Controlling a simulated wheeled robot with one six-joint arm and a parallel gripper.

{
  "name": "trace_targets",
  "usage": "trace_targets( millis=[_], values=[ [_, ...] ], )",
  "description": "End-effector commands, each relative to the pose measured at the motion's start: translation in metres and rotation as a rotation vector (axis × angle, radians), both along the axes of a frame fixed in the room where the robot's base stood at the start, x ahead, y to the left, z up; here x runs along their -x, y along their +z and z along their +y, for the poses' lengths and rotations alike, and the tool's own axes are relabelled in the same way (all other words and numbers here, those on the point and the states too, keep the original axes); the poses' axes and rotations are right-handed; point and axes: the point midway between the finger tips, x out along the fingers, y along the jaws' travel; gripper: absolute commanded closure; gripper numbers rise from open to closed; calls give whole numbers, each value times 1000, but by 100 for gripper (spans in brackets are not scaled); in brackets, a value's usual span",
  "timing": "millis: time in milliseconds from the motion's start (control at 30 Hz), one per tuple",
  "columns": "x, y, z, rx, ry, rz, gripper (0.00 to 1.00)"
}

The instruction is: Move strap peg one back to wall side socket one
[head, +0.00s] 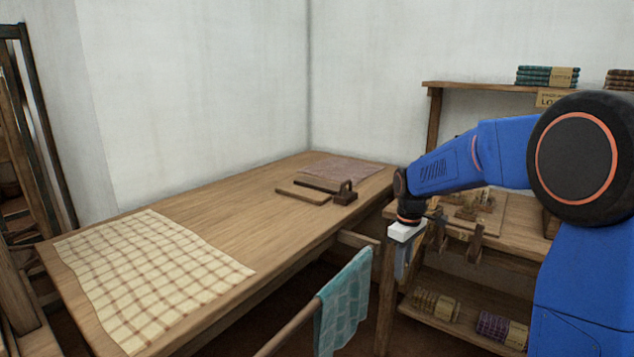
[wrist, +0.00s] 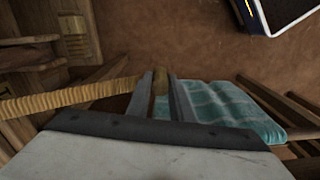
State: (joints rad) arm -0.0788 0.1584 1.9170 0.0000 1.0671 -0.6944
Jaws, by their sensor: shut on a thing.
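In the head view my gripper (head: 404,262) points down below its white body, in front of the right-hand bench. In the wrist view my gripper (wrist: 164,95) is shut on a short brown wooden peg, strap peg one (wrist: 160,78), whose rounded end shows between the two fingers. The peg cannot be made out in the head view. A pale ribbed strip (wrist: 65,97) runs from the left edge of the wrist view up to the fingers; I cannot tell whether it touches the peg. I cannot pick out wall side socket one in either view.
A long wooden table (head: 215,222) carries a checked cloth (head: 150,272) and a wooden block with a handle (head: 344,194). Dark wooden posts (head: 476,243) stand at the right-hand bench, close to my gripper.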

Motion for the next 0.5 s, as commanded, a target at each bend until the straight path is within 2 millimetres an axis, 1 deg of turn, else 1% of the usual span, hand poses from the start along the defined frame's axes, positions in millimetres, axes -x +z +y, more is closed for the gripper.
trace_targets(
  millis=[33,200,267,300,500],
  values=[
    [-1,-26,-3,1,-42,8,100],
    [-11,-104,-13,1,-197,8,100],
    [-14,-128,-15,1,-245,6,100],
    [-16,-144,-17,1,-276,6,100],
    [-25,-216,-25,2,-417,6,100]
  ],
)
